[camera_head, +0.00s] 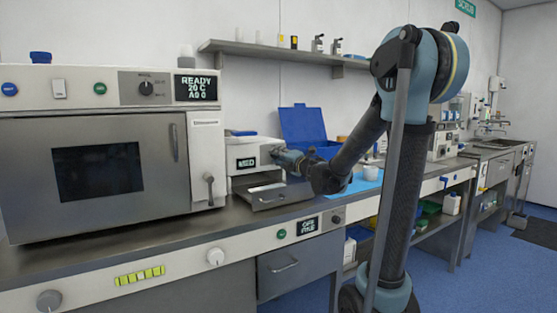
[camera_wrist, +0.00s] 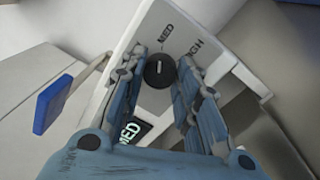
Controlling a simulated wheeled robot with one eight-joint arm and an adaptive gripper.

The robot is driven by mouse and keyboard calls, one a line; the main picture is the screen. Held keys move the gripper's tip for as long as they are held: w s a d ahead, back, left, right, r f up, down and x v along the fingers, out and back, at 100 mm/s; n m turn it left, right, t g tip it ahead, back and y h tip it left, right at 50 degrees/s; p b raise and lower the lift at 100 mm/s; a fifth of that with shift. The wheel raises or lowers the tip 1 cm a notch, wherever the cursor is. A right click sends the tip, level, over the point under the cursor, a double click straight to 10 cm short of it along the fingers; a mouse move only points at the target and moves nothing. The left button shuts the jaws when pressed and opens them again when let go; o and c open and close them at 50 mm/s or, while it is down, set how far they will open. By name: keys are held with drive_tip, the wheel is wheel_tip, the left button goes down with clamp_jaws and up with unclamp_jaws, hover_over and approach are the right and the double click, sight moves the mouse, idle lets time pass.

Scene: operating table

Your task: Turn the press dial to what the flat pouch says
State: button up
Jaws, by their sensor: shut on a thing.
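The press (camera_head: 252,150) is a white box on the steel counter, and its small dark display reads MED. My gripper (camera_head: 280,154) reaches its front from the right. In the wrist view the press dial (camera_wrist: 160,70) is a round black knob with a short white mark. My gripper (camera_wrist: 163,68) is shut on the dial, one finger on each side. The labels MED and HIGH, the latter partly hidden, are printed beside the dial. The press display (camera_wrist: 129,131) also reads MED there. I cannot make out the flat pouch in either view.
A large steriliser (camera_head: 110,150) stands left of the press. A blue open-lidded box (camera_head: 302,123) is behind it, and a blue mat (camera_head: 365,183) lies to the right. A blue-ended lever (camera_wrist: 55,101) sticks out left in the wrist view. A wall shelf (camera_head: 285,52) hangs above.

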drive_tip(key=shift+w+d+m, duration=0.1)
drive_tip(key=shift+d+m, duration=0.1)
drive_tip(key=shift+m, duration=0.2)
drive_tip(key=o, duration=1.1)
drive_tip(key=shift+w+f, duration=0.1)
drive_tip(key=shift+v, duration=6)
drive_tip(key=shift+a, duration=0.1)
